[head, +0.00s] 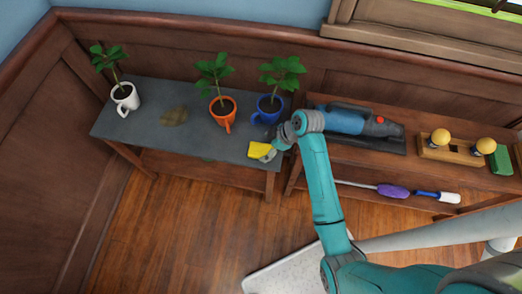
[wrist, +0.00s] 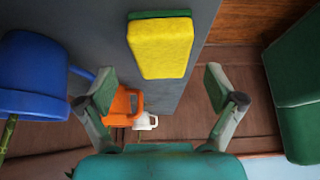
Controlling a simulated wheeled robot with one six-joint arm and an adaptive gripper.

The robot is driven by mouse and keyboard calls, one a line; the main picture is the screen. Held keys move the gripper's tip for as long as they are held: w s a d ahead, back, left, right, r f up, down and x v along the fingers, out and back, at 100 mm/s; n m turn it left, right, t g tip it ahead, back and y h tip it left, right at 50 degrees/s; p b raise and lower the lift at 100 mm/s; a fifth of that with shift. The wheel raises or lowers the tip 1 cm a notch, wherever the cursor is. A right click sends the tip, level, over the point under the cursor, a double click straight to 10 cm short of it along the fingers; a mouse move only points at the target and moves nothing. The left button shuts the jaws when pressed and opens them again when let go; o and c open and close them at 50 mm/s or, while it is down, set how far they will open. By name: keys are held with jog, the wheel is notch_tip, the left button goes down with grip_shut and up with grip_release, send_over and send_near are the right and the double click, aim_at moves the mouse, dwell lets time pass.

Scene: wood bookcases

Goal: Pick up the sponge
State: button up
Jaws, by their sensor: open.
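The sponge (head: 259,149) is yellow and lies at the front right corner of the grey shelf top (head: 160,143). In the wrist view the sponge (wrist: 161,48) shows its yellow face and a green layer along its far edge. My gripper (head: 271,152) is at the right end of the sponge in the head view. In the wrist view my gripper (wrist: 160,88) is open, with its two fingers spread wider than the sponge. Nothing is between the fingertips. I cannot tell the exact height of the fingers over the shelf.
A blue mug (head: 268,110) with a plant stands close behind the sponge. An orange mug (head: 222,110) and a white mug (head: 125,98) with plants stand farther left. A blue-grey tool (head: 350,121) lies on the wooden shelf at right.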

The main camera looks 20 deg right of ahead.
aim_at(261, 150)
jog(key=shift+x, duration=1.85)
jog(key=shift+s+a, duration=0.1)
jog(key=shift+a, duration=0.05)
jog(key=c, duration=1)
jog(key=shift+c, duration=0.2)
notch_tip(261, 150, up, 10)
jog(key=shift+r, duration=0.1)
jog(key=o, duration=0.4)
jog(key=c, duration=0.5)
jog(key=shift+o, duration=0.2)
